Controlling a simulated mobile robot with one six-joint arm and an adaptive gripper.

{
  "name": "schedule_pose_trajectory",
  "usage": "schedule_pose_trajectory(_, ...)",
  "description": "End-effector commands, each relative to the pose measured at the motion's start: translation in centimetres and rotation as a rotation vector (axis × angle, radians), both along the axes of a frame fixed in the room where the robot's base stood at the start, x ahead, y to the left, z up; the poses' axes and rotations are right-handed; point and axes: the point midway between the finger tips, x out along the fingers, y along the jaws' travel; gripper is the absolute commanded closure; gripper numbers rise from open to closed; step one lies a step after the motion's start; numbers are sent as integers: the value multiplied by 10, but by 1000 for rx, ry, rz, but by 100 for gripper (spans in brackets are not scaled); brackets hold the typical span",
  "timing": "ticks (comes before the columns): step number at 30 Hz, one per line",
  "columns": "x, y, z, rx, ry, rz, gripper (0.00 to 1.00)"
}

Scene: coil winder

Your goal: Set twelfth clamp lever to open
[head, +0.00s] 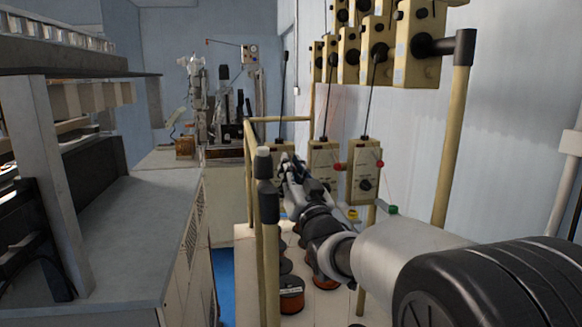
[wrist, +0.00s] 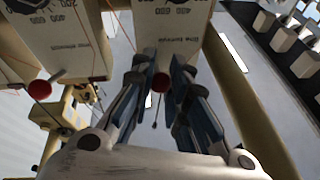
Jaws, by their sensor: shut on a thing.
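My gripper (wrist: 161,88) is closed around a small red knob (wrist: 161,82) in the wrist view, one finger on each side. The knob is the end of a clamp lever under a cream tensioner box (wrist: 161,30). The lever's stem is mostly hidden, so its angle cannot be told. In the head view my gripper (head: 287,165) reaches to the far end of the lower row of boxes, and the held lever is hidden there. No number marks which lever is the twelfth.
A neighbouring cream box (wrist: 60,40) has its own red-tipped lever (wrist: 40,89) close on the left. Two lower boxes (head: 324,160) (head: 367,185) stand beside my arm. A yellow post (head: 269,240) rises left of it. Wire spools (head: 291,295) sit below. A grey bench (head: 140,230) stands left.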

Motion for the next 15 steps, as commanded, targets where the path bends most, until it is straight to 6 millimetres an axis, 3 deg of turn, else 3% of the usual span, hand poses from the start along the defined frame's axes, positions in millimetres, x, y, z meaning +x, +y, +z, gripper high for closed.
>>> schedule_pose_trajectory(15, -3, -1, 26, -91, 315, 0, 100)
